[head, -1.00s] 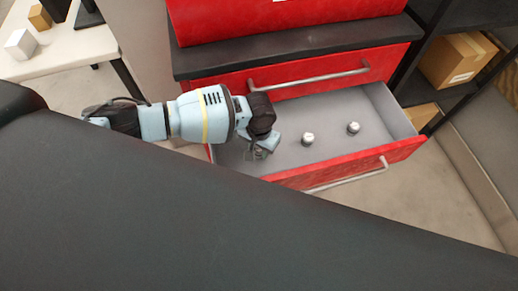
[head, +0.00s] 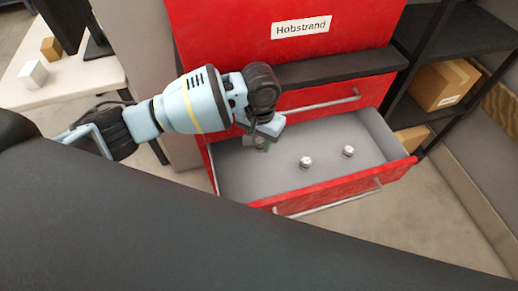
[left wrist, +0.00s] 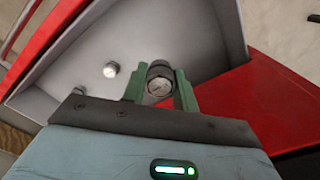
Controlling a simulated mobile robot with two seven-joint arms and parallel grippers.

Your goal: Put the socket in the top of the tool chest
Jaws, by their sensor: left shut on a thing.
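My left gripper (head: 262,143) is over the left part of the open drawer (head: 235,185) of the red tool chest (head: 245,30). In the left wrist view its green fingers (left wrist: 160,88) are shut on a socket (left wrist: 159,84), a small metal cylinder with its round end showing. In the head view the held socket is mostly hidden by the gripper. Two more silver sockets, one nearer (head: 306,162) and one farther right (head: 348,151), stand on the grey drawer floor. The chest's upper red part has a "Hobstrand" label (head: 301,27) above a black ledge (head: 335,67). My right gripper is not in view.
A closed drawer with a metal handle (head: 318,106) is above the open one. A black shelf (head: 462,45) with a cardboard box (head: 440,84) stands at the right. A pale table (head: 70,75) with small blocks is at the left. The drawer's middle is free around the sockets.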

